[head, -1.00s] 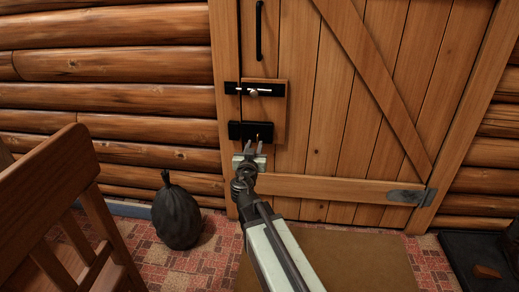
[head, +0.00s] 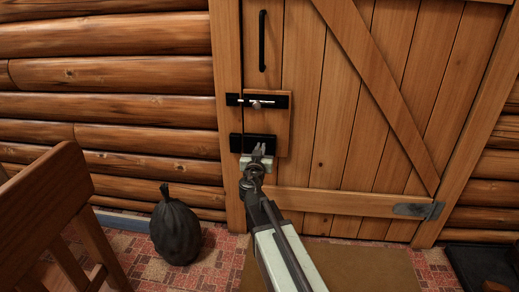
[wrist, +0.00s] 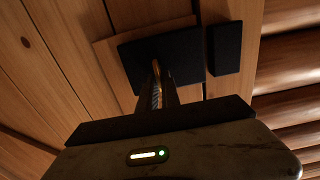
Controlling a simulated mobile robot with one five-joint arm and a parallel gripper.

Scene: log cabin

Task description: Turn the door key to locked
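The black lock plate (head: 236,144) sits on the plank door, below the bolt. My gripper (head: 258,150) is right in front of this plate and hides the key in the head view. In the wrist view the brass key (wrist: 156,69) stands out from the dark lock plate (wrist: 135,52). Its end is at the tips of my gripper's fingers (wrist: 158,85). A narrow gap with a ribbed inner face shows between the fingers. I cannot tell whether they touch the key.
A black sliding bolt (head: 272,100) is above the lock, with a black door handle (head: 262,42) higher up. A wooden chair (head: 45,195) stands at the left and a dark sack (head: 176,230) by the log wall. A brown mat (head: 350,268) lies before the door.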

